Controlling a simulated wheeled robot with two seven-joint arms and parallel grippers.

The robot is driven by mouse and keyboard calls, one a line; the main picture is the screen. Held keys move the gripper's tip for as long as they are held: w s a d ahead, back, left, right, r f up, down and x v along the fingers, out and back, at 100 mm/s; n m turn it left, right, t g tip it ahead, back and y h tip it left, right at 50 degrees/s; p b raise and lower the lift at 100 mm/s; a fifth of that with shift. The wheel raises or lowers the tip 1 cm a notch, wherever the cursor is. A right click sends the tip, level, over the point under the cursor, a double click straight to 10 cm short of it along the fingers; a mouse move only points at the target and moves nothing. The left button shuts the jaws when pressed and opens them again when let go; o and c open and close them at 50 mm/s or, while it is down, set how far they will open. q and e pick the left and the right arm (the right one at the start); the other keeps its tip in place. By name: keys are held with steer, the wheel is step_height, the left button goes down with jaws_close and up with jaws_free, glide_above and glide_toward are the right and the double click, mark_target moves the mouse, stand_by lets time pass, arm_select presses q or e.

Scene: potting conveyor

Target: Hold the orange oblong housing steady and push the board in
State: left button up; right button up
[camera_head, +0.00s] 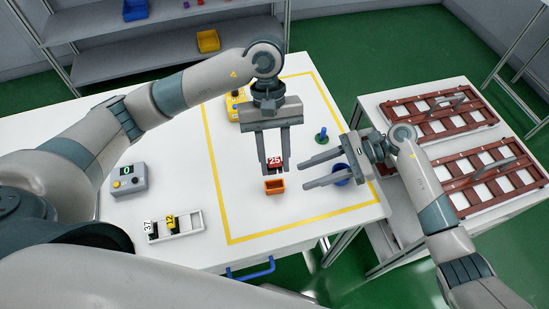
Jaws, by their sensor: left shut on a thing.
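The small orange oblong housing (275,187) stands on the white table inside the yellow outline. A red board (274,161) marked 25 is just above and behind its opening; I cannot tell whether its lower edge is inside. My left gripper (273,168) points down from above and is shut on the red board. My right gripper (303,177) comes in from the right, its two fingers apart and pointing left towards the housing. It is empty, and a gap shows between its fingertips and the housing.
A blue round container (341,176) stands by the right gripper's fingers, and a green-and-blue knobbed object (321,135) behind it. A yellow box (234,108) is behind the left gripper. A white rack (187,228) with marked boards and a grey box (127,183) stand left.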

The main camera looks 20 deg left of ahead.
mark_target(280, 184)
steer(key=shift+x, duration=4.5)
steer(key=c, duration=0.9)
steer(key=shift+o, duration=0.2)
